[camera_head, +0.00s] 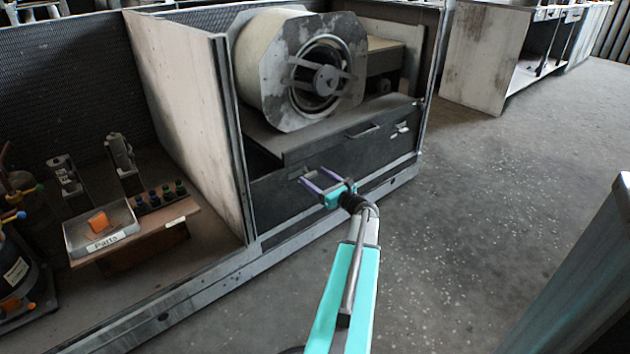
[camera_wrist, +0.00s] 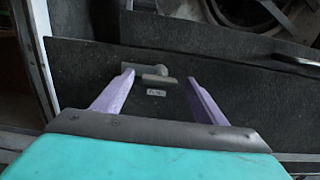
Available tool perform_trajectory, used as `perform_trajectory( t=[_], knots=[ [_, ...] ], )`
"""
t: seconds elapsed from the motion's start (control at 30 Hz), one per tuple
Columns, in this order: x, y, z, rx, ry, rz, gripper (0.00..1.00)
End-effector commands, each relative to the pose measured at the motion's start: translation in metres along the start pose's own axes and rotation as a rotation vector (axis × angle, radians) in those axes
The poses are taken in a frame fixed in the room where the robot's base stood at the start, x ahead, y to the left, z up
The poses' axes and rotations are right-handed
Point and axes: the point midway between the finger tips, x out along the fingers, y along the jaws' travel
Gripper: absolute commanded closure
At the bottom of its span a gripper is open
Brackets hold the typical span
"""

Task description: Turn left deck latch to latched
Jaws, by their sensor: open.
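The left deck latch (camera_wrist: 155,79) is a small grey lever on the dark front panel. My gripper (camera_wrist: 158,80) has two purple fingers spread open and holds nothing. I cannot tell whether a finger touches the latch. In the head view my gripper (camera_head: 318,181) reaches the front panel (camera_head: 280,207) under the blower deck, and its fingers hide most of the latch.
The blower (camera_head: 320,75) sits on the deck above. A handle (camera_head: 363,131) and another pale latch (camera_head: 402,130) are to the right. A partition wall (camera_head: 190,120) stands left, with a parts tray (camera_head: 100,226) beyond.

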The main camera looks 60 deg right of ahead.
Motion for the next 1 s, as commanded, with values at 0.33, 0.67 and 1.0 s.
perform_trajectory(
  t=[0.33,0.67,1.0],
  knots=[
    [0.0087,-0.0002,0.0002,0.0,0.0,-0.001,0.34],
    [0.0083,-0.0003,0.0001,0.0,0.0,-0.001,0.7],
    [0.0081,-0.0004,0.0004,0.004,0.001,-0.001,0.94]
  ],
)
